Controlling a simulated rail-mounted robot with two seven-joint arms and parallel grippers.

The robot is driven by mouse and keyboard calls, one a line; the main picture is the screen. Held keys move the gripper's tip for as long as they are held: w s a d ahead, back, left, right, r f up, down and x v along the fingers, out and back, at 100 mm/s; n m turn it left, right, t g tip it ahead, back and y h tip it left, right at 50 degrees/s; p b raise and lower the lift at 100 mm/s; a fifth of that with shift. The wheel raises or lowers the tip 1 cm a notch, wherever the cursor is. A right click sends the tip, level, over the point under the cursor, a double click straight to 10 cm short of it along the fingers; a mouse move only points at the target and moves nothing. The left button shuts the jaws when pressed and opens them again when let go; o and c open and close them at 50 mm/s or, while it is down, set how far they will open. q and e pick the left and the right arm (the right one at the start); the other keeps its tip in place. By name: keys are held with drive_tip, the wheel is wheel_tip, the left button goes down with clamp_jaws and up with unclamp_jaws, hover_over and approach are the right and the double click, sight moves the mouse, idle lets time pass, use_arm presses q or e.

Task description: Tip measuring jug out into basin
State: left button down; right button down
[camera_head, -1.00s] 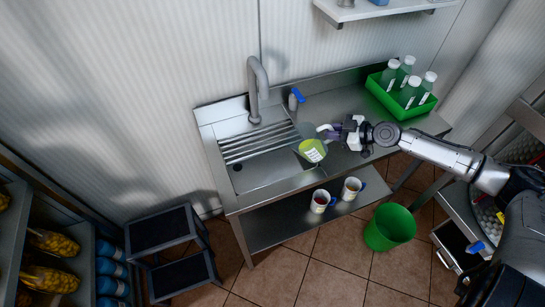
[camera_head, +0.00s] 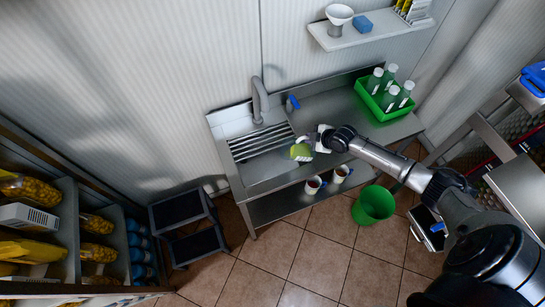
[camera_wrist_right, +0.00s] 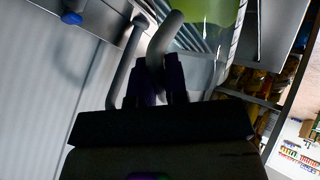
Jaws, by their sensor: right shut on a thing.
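The measuring jug (camera_head: 301,152) is clear with bright green contents, and it hangs over the right part of the sink basin (camera_head: 262,169). My right gripper (camera_head: 320,143) is shut on the jug's handle. In the right wrist view the purple fingers (camera_wrist_right: 160,85) close on the pale curved handle (camera_wrist_right: 160,52), and the jug's clear wall and green contents show at the top (camera_wrist_right: 207,12). I cannot tell how far the jug is tilted. A slatted rack (camera_head: 262,142) covers the back part of the basin. My left gripper is not in view.
A grey tap (camera_head: 260,98) and a blue-topped item (camera_head: 292,102) stand behind the basin. A green crate of bottles (camera_head: 371,105) is on the counter's right. Two mugs (camera_head: 314,185) stand on the lower shelf. A green bucket (camera_head: 374,205) is on the floor.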

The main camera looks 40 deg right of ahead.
sight(298, 140)
drive_tip(key=shift+w+a+r+p, duration=0.25)
drive_tip(key=shift+a+r+p, duration=0.05)
drive_tip(key=shift+p, duration=0.35)
drive_tip(key=shift+w+a+g+h, duration=0.1)
drive_tip(key=shift+a+g+h, duration=0.05)
drive_tip(key=shift+g+h, duration=0.2)
drive_tip(key=shift+a+p, duration=0.15)
drive_tip(key=shift+p, duration=0.25)
drive_tip(key=shift+w+a+n+h, duration=0.15)
drive_tip(key=shift+a+n+h, duration=0.05)
drive_tip(key=shift+n+h, duration=0.1)
drive_tip(key=shift+w+a+g+p, duration=0.1)
drive_tip(key=shift+a+g+p, duration=0.05)
drive_tip(key=shift+g+p, duration=0.15)
drive_tip(key=shift+w+a+h, duration=0.4)
drive_tip(key=shift+a+h, duration=0.05)
drive_tip(key=shift+a, duration=0.2)
drive_tip(key=shift+w+a+f, duration=0.1)
drive_tip(key=shift+w+a, duration=0.1)
drive_tip(key=shift+a, duration=0.25)
drive_tip(key=shift+a+g, duration=0.1)
drive_tip(key=shift+g, duration=0.15)
drive_tip(key=shift+w+n, duration=0.1)
drive_tip(key=shift+n, duration=0.2)
